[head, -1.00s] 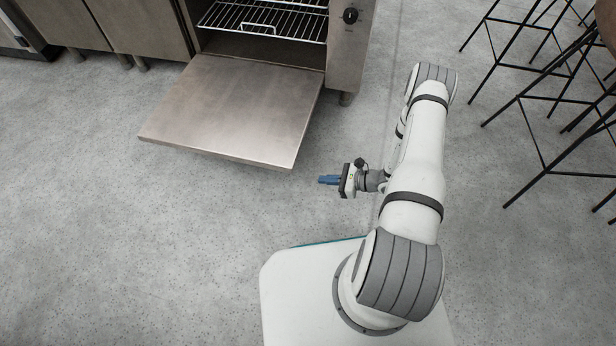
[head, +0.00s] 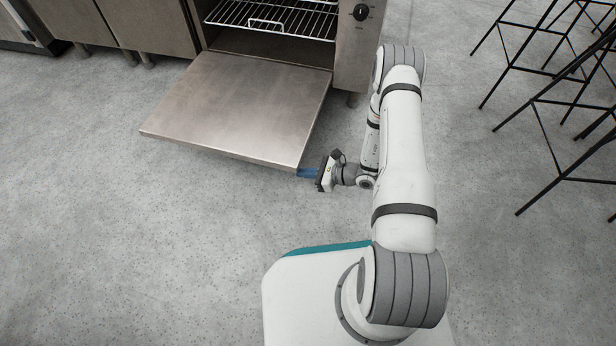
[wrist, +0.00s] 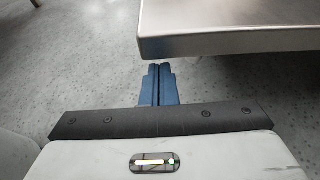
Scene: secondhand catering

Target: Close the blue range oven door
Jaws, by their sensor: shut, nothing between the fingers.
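The oven door (head: 245,105) is a flat stainless steel panel, folded down open and level in front of the oven (head: 275,40). No blue shows on the oven or its door. My gripper (head: 299,173) has blue fingers, which are shut and empty. It is at the door's front right corner, with the fingertips near or just under the edge. In the wrist view the gripper fingers (wrist: 159,68) point toward the door corner, and the door (wrist: 230,38) fills the upper right. I cannot tell whether they touch.
A wire rack (head: 270,20) is inside the oven. Steel cabinets (head: 110,25) stand at the left of the oven. Black metal stool legs (head: 545,110) stand at the right. The floor (head: 130,230) in front and to the left is clear.

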